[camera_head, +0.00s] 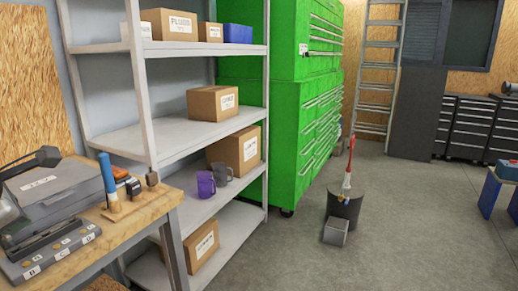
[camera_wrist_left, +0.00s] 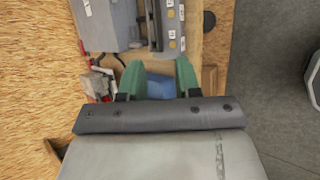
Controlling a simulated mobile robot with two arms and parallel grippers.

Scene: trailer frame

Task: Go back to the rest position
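My left gripper (camera_wrist_left: 160,70) shows in the left wrist view. Its two green fingers stand apart, with tan wood visible between their tips. A blue patch (camera_wrist_left: 160,88) shows between the fingers nearer their base. I cannot tell whether it lies between them or below them. The fingers are over the bench area, near a grey case (camera_wrist_left: 108,25) and a grey panel with white labels (camera_wrist_left: 170,20). Neither gripper can be made out in the head view, and my right gripper is not seen.
A workbench (camera_head: 145,206) with tools is at the left. A metal shelf (camera_head: 165,138) with boxes and mugs stands beside a green cabinet (camera_head: 297,120). A dark bin (camera_head: 345,207) holding a red-handled tool stands on the floor. The floor (camera_head: 420,225) to its right is clear.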

